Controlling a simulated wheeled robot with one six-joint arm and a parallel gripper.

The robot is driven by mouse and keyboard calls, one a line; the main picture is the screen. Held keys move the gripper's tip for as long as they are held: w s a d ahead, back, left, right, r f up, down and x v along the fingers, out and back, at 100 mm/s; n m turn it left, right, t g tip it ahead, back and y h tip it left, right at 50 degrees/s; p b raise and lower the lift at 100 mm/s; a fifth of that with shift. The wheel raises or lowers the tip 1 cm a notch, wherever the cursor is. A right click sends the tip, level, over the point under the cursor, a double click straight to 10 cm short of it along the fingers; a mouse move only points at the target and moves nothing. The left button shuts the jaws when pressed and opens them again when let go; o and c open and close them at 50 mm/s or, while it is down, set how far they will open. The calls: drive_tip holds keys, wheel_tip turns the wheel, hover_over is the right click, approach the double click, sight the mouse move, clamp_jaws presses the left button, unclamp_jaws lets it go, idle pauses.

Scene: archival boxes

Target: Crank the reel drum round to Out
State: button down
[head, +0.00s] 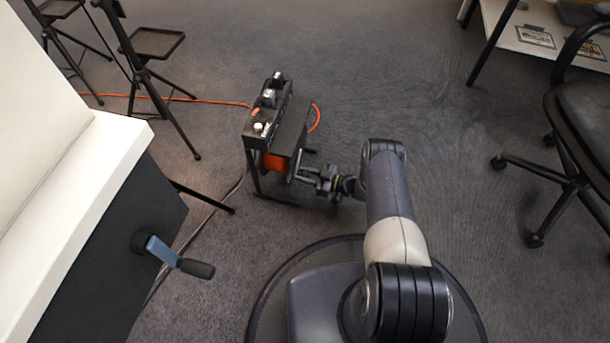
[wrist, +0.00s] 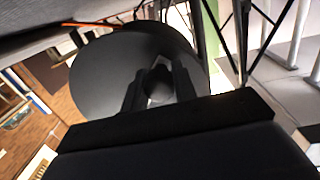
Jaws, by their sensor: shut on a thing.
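The cable reel stands on the carpet in the middle of the head view, with a black top box (head: 268,120) and an orange-wound drum (head: 275,162) in a black frame. My gripper (head: 309,177) reaches the drum's near right side. In the wrist view the dark round drum face (wrist: 100,80) fills the upper middle. My gripper (wrist: 159,80) is shut there on a dark rounded knob, the crank handle (wrist: 158,90). The rest of the crank is mostly hidden by my fingers. I cannot read any Out mark in either view.
An orange cable (head: 180,98) runs left across the carpet from the reel. Black tripod stands (head: 158,85) are at upper left. A blue crank lever (head: 162,251) sticks out from a dark cabinet at lower left. An office chair (head: 575,150) stands right; carpet between is clear.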

drive_tip(key=c, duration=1.1)
unclamp_jaws()
drive_tip(key=shift+c, duration=0.2)
drive_tip(key=p+v, duration=0.2)
drive_tip(key=v, duration=0.8)
drive_tip(key=shift+d, duration=0.35)
drive_tip(key=shift+s, duration=0.15)
